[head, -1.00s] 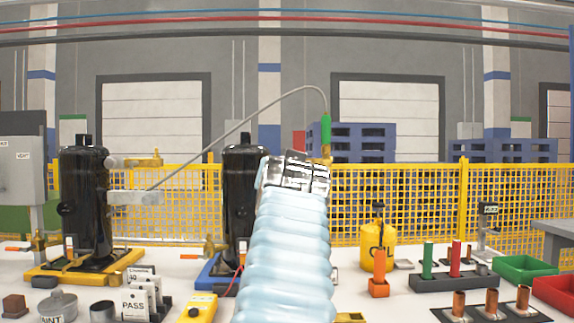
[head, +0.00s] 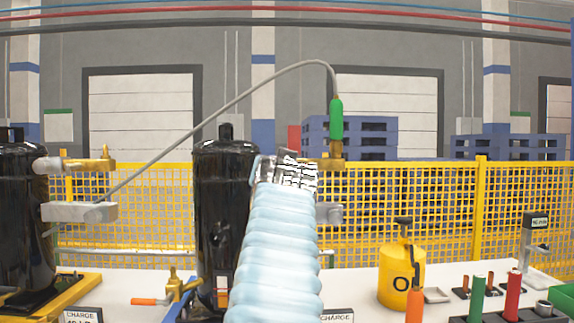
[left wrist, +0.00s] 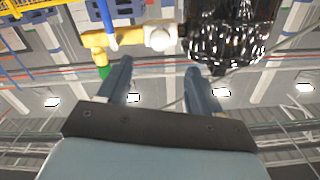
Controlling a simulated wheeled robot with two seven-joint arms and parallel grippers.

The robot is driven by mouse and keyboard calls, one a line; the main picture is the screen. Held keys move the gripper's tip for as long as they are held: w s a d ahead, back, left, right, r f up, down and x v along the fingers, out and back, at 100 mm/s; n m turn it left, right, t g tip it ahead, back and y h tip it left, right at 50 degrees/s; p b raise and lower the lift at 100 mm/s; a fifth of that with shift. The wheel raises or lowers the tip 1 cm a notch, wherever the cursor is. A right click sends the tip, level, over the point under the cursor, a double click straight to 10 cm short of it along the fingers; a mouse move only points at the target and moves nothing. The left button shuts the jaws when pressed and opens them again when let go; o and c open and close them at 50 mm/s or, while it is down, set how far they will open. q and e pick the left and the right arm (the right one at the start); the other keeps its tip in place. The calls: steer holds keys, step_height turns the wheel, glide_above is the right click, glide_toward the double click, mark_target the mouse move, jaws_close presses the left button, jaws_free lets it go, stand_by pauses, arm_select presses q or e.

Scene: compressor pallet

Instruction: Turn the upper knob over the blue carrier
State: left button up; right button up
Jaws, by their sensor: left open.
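My left gripper (head: 287,170) is raised in front of the compressor, just left of the brass valve. In the left wrist view the fingers (left wrist: 157,68) are open and empty. The brass valve (left wrist: 98,40), its pale stub (left wrist: 160,38) and the black compressor (left wrist: 228,35) lie beyond the fingertips. My right gripper is not in view.
Another black compressor (head: 20,220) on a yellow carrier (head: 65,292) stands at left, with a brass valve (head: 105,162). The hose arches between both units. A grey block (head: 328,213) sits below the right valve. A yellow bottle (head: 402,270) stands right.

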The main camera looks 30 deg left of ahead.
arm_select(q)
steer(key=p+x, duration=0.3)
steer(key=x, duration=0.8)
steer(key=shift+p, duration=0.35)
steer(key=shift+c, duration=0.2)
steer(key=shift+s, duration=0.1)
steer(key=c, duration=1)
